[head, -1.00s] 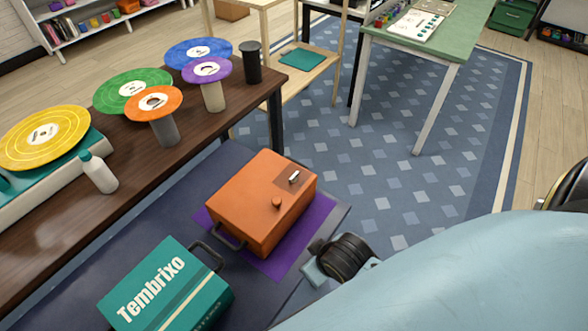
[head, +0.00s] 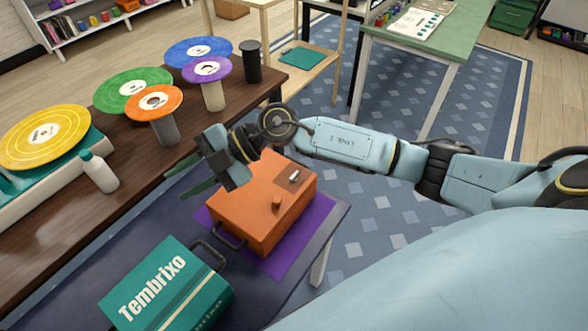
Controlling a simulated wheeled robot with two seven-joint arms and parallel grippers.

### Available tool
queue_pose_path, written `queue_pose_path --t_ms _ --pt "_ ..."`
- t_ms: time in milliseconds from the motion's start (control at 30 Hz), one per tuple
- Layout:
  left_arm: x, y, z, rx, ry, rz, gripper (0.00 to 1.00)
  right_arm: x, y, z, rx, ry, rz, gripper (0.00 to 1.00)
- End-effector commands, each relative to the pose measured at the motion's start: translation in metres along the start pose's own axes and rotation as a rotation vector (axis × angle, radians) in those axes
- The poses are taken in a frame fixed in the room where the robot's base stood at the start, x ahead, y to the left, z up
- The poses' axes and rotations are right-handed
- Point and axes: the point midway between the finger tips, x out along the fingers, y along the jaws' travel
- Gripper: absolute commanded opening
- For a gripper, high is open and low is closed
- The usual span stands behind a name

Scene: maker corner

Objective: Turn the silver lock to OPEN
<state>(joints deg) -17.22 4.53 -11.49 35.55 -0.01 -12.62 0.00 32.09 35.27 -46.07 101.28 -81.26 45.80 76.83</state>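The silver lock (head: 294,176) is a small silver piece on a darker brown plate, on the lid of the orange box (head: 252,222). Any lettering by it is too small to read. My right gripper (head: 178,185) is over the box's far left side, pointing left toward the dark wooden table. Its two fingers are apart with nothing visible between them, and it does not touch the lock. The lock is to the right of the gripper and in plain sight. My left gripper is out of view.
The orange box stands on a purple mat (head: 287,262). A round orange knob (head: 276,203) sits near the lock. A teal Tembrixo case (head: 190,303) is at the front left. The wooden table (head: 75,215) holds coloured discs, a white bottle (head: 98,172) and a black cup (head: 250,62).

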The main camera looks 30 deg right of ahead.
Motion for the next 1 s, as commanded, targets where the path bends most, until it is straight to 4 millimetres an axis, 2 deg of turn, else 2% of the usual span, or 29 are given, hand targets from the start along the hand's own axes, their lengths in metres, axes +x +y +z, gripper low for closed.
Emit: queue_pose_path --t_ms 33,100,233,300,400,500,667,1000 --pt "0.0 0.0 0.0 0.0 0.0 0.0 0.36 -0.015 -0.009 0.021 -0.013 -0.09 -0.144 0.32" --pt "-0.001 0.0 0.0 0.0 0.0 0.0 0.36 -0.041 -0.025 0.051 0.005 -0.233 -0.332 0.32" --pt "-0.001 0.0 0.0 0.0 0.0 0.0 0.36 -0.109 -0.038 0.1 0.083 -0.532 -0.586 0.32" --pt "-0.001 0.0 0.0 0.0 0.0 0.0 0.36 -0.144 -0.04 0.117 0.133 -0.679 -0.671 0.32" --pt "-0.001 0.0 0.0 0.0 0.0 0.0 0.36 -0.184 -0.038 0.13 0.195 -0.837 -0.743 0.32" --pt "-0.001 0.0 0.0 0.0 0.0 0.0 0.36 -0.206 -0.037 0.136 0.233 -0.927 -0.778 0.32" --pt "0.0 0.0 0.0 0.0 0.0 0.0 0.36 -0.21 -0.045 0.144 0.25 -0.959 -0.79 0.32" --pt "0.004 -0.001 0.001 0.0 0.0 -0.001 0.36 -0.186 -0.094 0.187 0.248 -0.952 -0.792 0.32"
